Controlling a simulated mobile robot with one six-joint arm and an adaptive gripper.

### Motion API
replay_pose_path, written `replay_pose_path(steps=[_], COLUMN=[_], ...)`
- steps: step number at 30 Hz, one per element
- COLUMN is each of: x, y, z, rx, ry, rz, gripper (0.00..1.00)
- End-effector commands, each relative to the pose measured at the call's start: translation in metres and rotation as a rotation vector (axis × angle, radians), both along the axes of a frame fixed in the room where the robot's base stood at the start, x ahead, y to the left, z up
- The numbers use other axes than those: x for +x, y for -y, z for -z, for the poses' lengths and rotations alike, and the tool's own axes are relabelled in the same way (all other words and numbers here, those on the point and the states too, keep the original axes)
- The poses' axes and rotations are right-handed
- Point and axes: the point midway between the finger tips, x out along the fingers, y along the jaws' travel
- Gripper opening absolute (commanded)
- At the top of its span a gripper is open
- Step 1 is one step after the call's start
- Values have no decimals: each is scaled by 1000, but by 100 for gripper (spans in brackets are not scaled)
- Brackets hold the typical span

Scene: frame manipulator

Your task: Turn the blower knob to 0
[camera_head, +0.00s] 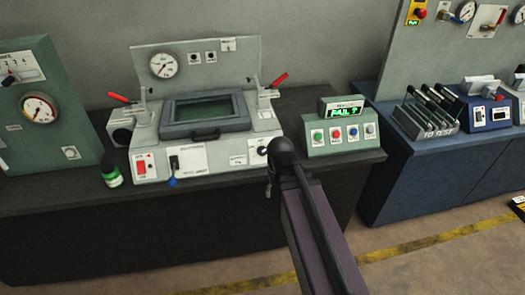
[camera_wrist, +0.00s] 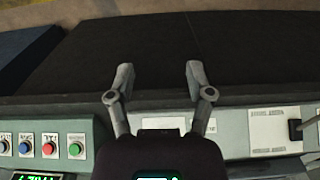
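A small black knob (camera_head: 263,150) sits at the right end of the grey machine's (camera_head: 207,158) front face, beside a white label. I cannot read its marking or setting, so I cannot confirm it is the blower knob. A black lever switch (camera_head: 174,162) is on a white plate further left; it also shows at the right of the wrist view (camera_wrist: 295,130). In the wrist view my gripper (camera_wrist: 160,74) is open, its two fingers apart with nothing between them. The small knob is not visible there.
A green button box (camera_head: 340,127) stands right of the machine. Red-handled clamps (camera_head: 270,85) flank the machine's framed lid (camera_head: 205,112). A blue bench (camera_head: 430,170) stands to the right.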

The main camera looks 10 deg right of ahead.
Motion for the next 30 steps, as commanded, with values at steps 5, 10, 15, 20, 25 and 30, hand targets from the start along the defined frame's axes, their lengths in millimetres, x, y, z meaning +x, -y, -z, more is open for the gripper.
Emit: replay_pose_path(steps=[5, 10, 15, 20, 25, 30], x=[50, 111, 174, 221, 249, 255], y=[3, 10, 18, 26, 32, 33], z=[-19, -41, -63, -79, -87, -88], rx=[30, 75, 122, 161, 185, 194], ry=[1, 3, 6, 8, 10, 11], rz=[17, 39, 64, 83, 95, 99], gripper=[92, 92, 92, 92, 92, 92])
